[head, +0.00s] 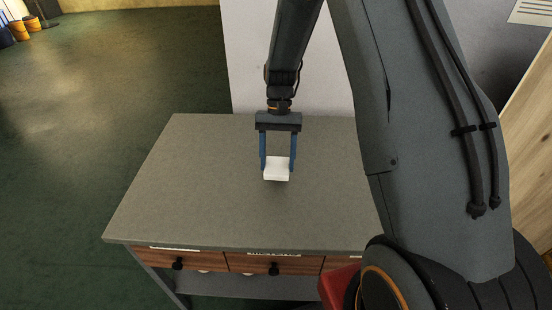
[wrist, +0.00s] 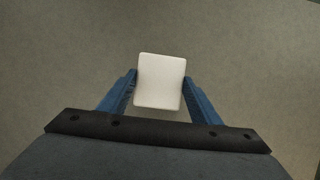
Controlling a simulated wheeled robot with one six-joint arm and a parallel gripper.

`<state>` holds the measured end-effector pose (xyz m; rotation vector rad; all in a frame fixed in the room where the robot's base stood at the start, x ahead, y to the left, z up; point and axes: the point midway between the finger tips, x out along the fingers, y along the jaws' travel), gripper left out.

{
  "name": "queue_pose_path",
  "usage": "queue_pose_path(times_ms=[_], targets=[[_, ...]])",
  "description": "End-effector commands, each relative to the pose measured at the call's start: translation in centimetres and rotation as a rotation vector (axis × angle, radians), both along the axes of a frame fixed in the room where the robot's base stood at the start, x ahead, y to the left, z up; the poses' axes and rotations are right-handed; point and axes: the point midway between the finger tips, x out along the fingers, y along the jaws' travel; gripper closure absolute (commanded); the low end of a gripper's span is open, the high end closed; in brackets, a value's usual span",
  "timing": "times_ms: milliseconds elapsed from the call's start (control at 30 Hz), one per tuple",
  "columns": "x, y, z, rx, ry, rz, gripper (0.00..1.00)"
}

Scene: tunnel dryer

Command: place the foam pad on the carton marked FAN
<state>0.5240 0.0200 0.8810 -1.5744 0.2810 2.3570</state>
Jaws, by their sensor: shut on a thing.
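A white block, which looks like the foam pad (head: 276,170), is between the blue fingers of my gripper (head: 278,165). My gripper is shut on it from both sides. In the wrist view the pad (wrist: 160,82) sits between the two fingertips (wrist: 160,84), slightly tilted. It is over the grey tabletop; I cannot tell whether it touches the surface. No carton marked FAN shows in either view.
The grey table (head: 190,190) is otherwise bare where I see it; my arm hides its right part. Wooden drawers with dark knobs (head: 274,268) are at its front. A pale wall or panel (head: 245,60) stands behind. Buckets (head: 20,30) stand far left on open green floor.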

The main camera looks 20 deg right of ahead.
Motion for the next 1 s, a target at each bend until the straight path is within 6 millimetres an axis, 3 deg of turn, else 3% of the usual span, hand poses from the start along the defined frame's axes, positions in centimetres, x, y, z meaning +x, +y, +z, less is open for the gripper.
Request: queue_pose_path(times_ms=[133, 300, 433, 600, 833, 1000], targets=[[0.0, 1.7, 2.2, 0.002, -0.001, -0.488, 0.63], [0.5, 2.3, 4.4, 0.002, -0.001, -1.043, 0.63], [0.8, 2.2, 5.5, 0.001, 0.001, -1.346, 0.63], [1.1, 1.9, 5.5, 0.0, 0.002, -1.523, 0.63], [1.0, 1.9, 1.8, -0.003, 0.004, -1.539, 0.63], [1.1, 1.9, 0.3, -0.001, 0.003, -1.535, 0.63]])
